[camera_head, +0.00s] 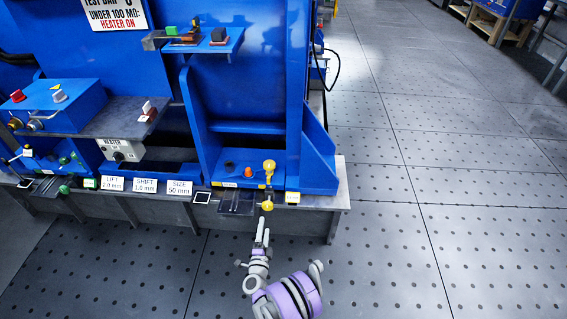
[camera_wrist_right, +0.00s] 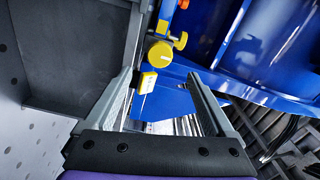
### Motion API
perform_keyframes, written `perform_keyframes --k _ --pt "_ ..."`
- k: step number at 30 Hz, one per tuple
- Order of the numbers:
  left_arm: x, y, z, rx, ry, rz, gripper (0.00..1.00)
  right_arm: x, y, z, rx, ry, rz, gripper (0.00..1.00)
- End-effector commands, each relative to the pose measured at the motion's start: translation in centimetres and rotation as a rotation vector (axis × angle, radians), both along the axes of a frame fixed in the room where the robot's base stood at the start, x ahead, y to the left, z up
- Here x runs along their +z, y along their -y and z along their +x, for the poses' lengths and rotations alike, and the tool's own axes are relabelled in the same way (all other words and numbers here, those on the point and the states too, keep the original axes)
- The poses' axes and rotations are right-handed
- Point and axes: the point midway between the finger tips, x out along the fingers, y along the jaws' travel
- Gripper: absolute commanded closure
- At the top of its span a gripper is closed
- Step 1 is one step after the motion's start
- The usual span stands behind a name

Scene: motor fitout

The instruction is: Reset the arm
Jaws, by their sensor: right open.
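My right gripper (camera_head: 264,224) reaches up from the bottom of the head view, in front of the blue bench's front edge, just below a yellow knob. In the right wrist view my right gripper (camera_wrist_right: 165,90) has its two fingers wide apart with nothing between them that it grips. The yellow knob (camera_head: 267,205) sits on the bench front; it also shows in the right wrist view (camera_wrist_right: 160,54) beyond the fingertips, apart from them. A second yellow knob (camera_head: 269,166) stands above it. My left gripper is not in view.
The blue bench (camera_head: 240,105) carries a control box (camera_head: 62,103), a heater panel (camera_head: 121,149) and several labels along its front ledge (camera_head: 335,200). The dotted floor (camera_head: 400,250) to the right is clear. Wooden pallets (camera_head: 500,25) stand at the far right.

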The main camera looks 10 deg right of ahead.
Motion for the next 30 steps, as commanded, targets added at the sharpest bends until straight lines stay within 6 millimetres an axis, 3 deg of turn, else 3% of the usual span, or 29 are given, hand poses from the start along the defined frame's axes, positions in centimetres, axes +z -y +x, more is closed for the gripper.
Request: perform_keyframes --k 5,8,14,18,23,30 --pt "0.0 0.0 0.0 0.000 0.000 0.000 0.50 0.4 0.0 0.2 0.005 -0.001 -0.004 0.11" --pt "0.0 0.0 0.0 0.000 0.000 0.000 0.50 2.1 -0.2 1.0 0.033 -0.007 -0.029 0.11" --pt "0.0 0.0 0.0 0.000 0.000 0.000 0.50 10.1 -1.0 3.7 0.173 -0.048 -0.160 0.11" --pt "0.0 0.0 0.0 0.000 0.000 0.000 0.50 15.8 -1.2 4.2 0.289 -0.100 -0.274 0.11" --pt "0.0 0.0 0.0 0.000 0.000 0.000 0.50 21.3 -0.9 2.9 0.413 -0.176 -0.405 0.11" --pt "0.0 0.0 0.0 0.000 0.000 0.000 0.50 27.0 0.9 -2.4 0.581 -0.324 -0.597 0.11"
